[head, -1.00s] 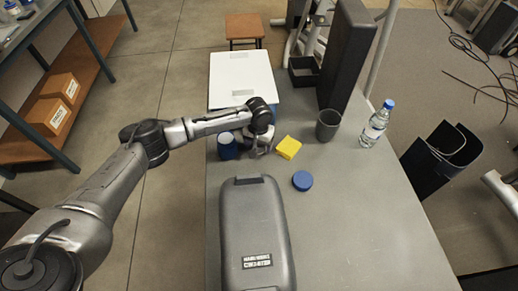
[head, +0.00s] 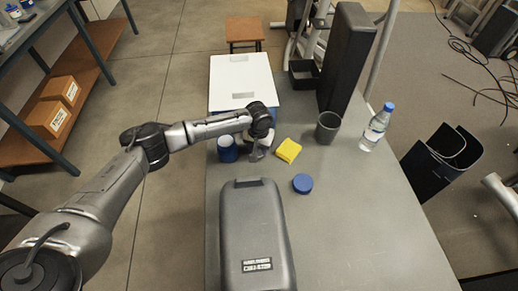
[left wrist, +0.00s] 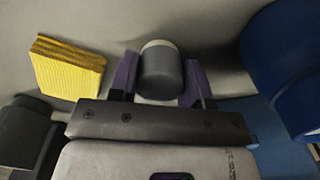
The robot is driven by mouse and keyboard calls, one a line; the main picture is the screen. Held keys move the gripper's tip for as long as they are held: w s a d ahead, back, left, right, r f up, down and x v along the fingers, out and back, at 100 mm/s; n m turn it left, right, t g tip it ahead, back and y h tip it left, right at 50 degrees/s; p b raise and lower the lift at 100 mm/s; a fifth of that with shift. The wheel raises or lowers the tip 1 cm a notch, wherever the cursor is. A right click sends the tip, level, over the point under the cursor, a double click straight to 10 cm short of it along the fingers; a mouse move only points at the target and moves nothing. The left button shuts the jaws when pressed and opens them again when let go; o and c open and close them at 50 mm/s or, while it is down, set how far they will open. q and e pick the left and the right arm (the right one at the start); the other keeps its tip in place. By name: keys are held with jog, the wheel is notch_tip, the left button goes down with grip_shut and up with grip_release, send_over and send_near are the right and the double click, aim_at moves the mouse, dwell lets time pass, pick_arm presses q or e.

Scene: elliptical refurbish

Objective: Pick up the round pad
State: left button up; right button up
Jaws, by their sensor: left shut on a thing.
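My left gripper (head: 257,152) is low over the table, between the blue jar and the yellow sponge. In the left wrist view its purple fingers stand on both sides of the round pad (left wrist: 160,75), a small grey round piece with a pale edge, and are shut on it. In the head view the gripper mostly hides the pad. Whether the pad is clear of the tabletop I cannot tell. My right gripper is not in view.
A yellow sponge (head: 288,150) lies just right of my gripper, a blue jar (head: 227,149) just left. A blue disc (head: 302,183), grey cup (head: 327,127) and bottle (head: 375,128) stand further right. A grey case (head: 257,225) lies in front; a white board (head: 240,80) lies behind.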

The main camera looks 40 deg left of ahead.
pick_arm(q)
jog(key=shift+r+p, duration=0.35)
jog(key=shift+r, duration=0.2)
jog(key=r+p, duration=0.1)
jog(key=r, duration=0.2)
jog(key=shift+d+r+p, duration=0.2)
jog(key=shift+r+p, duration=0.15)
jog(key=d+r+p, duration=0.1)
jog(key=d+r, duration=0.2)
jog(key=d, duration=0.2)
jog(key=w+d+r+p, duration=0.1)
jog(key=d+r+p, duration=0.1)
jog(key=d, duration=0.4)
jog(key=shift+r, duration=0.6)
jog(key=shift+d, duration=0.1)
